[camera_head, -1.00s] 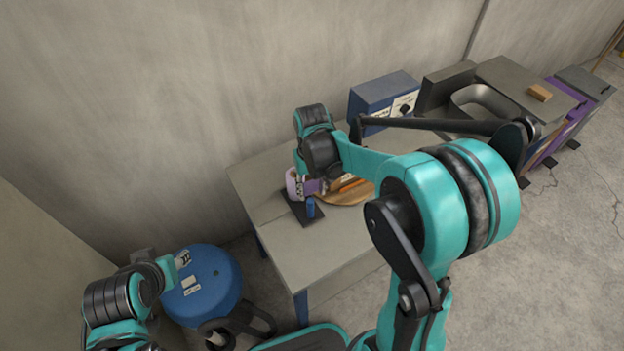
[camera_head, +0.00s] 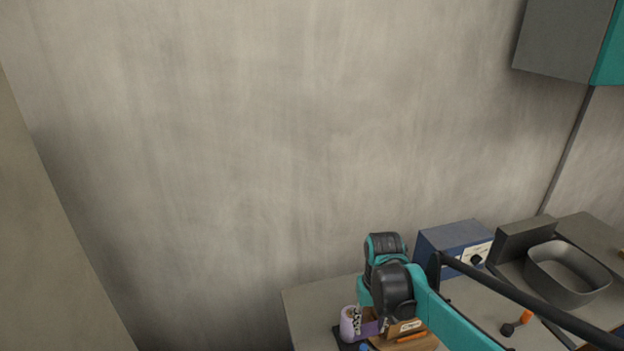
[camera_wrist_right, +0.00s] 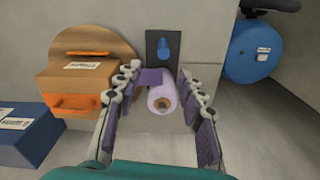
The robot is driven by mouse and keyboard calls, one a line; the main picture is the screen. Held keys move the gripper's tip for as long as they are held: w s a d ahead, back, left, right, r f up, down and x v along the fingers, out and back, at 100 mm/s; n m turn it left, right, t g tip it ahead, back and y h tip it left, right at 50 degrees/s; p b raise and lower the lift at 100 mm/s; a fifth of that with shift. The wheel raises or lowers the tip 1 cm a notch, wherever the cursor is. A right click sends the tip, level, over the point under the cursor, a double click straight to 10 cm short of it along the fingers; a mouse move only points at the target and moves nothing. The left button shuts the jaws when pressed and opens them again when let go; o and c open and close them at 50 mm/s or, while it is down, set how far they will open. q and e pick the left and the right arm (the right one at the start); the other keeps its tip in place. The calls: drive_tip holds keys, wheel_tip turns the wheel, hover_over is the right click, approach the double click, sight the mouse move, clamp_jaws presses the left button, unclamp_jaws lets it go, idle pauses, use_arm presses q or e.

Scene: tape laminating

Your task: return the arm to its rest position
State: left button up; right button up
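My right gripper (camera_head: 366,320) is over the table in the head view, at the end of my teal and black right arm (camera_head: 390,285). In the right wrist view its two fingers (camera_wrist_right: 160,72) stand well apart with nothing clamped between them. A lilac roll (camera_wrist_right: 162,101) with a brown core lies in line with the gap, and a purple strip is beside it. The roll also shows next to the gripper in the head view (camera_head: 347,326). How far the fingers are from the roll is hard to tell. My left arm and gripper are out of view.
A cardboard box (camera_wrist_right: 80,82) with an orange handle rests on a round wooden board (camera_wrist_right: 100,42). A dark plate with a blue object (camera_wrist_right: 164,47) is beyond the roll. A blue box (camera_head: 455,243) and a grey bin (camera_head: 568,280) stand right. A blue drum (camera_wrist_right: 252,50) is off the table.

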drive_tip(key=s+r+t, duration=0.3)
drive_tip(key=s+t, duration=0.4)
drive_tip(key=s, duration=0.6)
drive_tip(key=shift+s+a+r, duration=0.2)
drive_tip(key=shift+a+r, duration=0.1)
drive_tip(key=shift+a, duration=0.05)
idle(2.4)
